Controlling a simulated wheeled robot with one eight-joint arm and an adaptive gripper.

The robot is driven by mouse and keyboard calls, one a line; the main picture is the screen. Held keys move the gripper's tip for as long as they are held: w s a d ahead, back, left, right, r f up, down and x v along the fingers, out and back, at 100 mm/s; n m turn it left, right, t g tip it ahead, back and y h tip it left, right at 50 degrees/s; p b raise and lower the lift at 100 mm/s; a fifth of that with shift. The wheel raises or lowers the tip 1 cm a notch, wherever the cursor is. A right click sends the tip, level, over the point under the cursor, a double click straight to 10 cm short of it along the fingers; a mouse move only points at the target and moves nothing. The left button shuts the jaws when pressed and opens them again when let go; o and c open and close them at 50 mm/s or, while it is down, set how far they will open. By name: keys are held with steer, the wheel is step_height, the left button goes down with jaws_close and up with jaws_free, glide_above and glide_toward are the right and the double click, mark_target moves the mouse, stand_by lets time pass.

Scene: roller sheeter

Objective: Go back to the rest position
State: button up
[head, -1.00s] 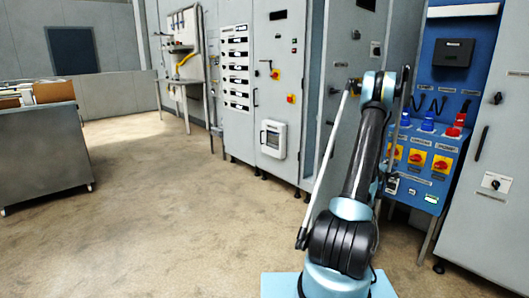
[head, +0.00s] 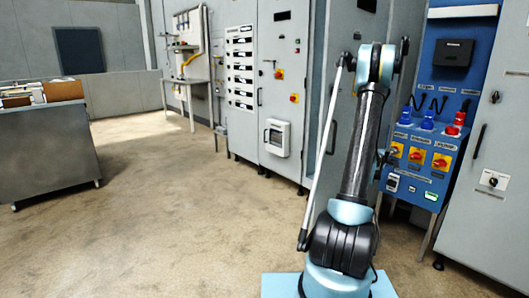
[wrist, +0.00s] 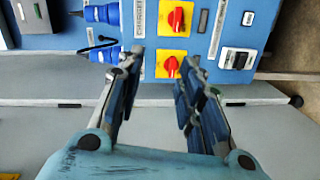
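My gripper (wrist: 162,62) shows in the wrist view with its two dark fingers apart and nothing between them. Beyond the fingertips is a blue control panel (wrist: 225,22), seen turned on its side, with red rotary switches on yellow plates (wrist: 172,67) and blue plugs. The fingers look apart from the panel, though the exact gap is unclear. In the head view my arm rises nearly upright in front of the grey cabinets, left of the blue panel (head: 465,85). My gripper is mostly hidden there behind my arm.
Tall grey cabinets (head: 280,90) line the back, and another grey cabinet (head: 490,215) stands right of the panel. A grey bench (head: 50,150) with boxes stands at left. A small table (head: 190,82) stands at the back. The floor (head: 180,210) between is clear.

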steer(key=s+a+r+m+g+y, duration=0.2)
steer(key=s+a+r, duration=0.2)
steer(key=s+a, duration=0.4)
steer(key=s+a+r+m+g+y, duration=0.1)
steer(key=s+a+r+m+y, duration=0.2)
steer(key=s+a, duration=0.55)
steer(key=s+a+f+g+y, duration=0.1)
steer(key=s+a+f+y, duration=0.2)
steer(key=s+a, duration=0.6)
steer(key=s+a+f+g+y, duration=0.2)
steer(key=s+a+f, duration=0.1)
steer(key=s+a, duration=0.6)
steer(key=s+a+f+g+y, duration=0.2)
steer(key=s+a+f+y, duration=0.1)
steer(key=s+a, duration=0.7)
steer(key=shift+s+y, duration=0.3)
steer(key=shift+s, duration=0.55)
steer(key=shift+f, duration=0.1)
steer(key=shift+w+f, duration=0.2)
steer(key=shift+w, duration=0.25)
